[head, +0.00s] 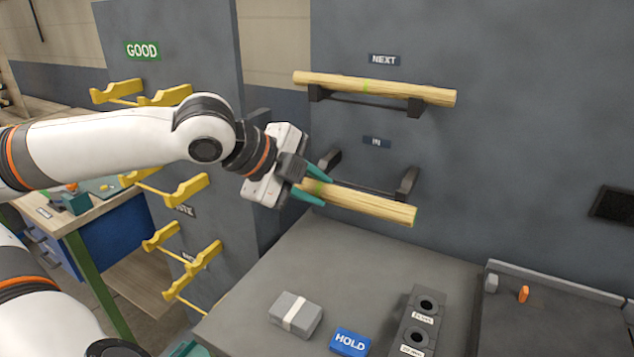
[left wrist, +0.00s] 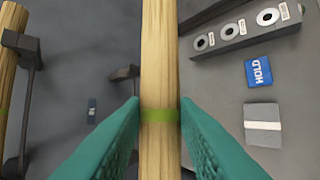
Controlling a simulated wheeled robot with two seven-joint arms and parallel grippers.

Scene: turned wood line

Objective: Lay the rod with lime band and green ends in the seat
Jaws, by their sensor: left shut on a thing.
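The rod I hold (head: 370,204) is pale wood with a lime band and a green right end; its left end is hidden behind my gripper. My left gripper (head: 315,187) has its teal fingers shut on it at the lime band. In the left wrist view the rod (left wrist: 159,60) runs upright between the fingers (left wrist: 160,125), band at the fingertips. The rod is in front of and a little below the empty dark two-armed rest (head: 407,181) under the IN label, apart from it as far as I can tell. My right gripper is not in view.
Another lime-banded rod (head: 390,90) lies on the dark rest under NEXT; it also shows in the left wrist view (left wrist: 10,70). Yellow racks (head: 182,190) stand left, by the GOOD sign. The grey bench below bears a grey block (head: 280,306), a HOLD block (head: 350,342) and a holed block (head: 408,325).

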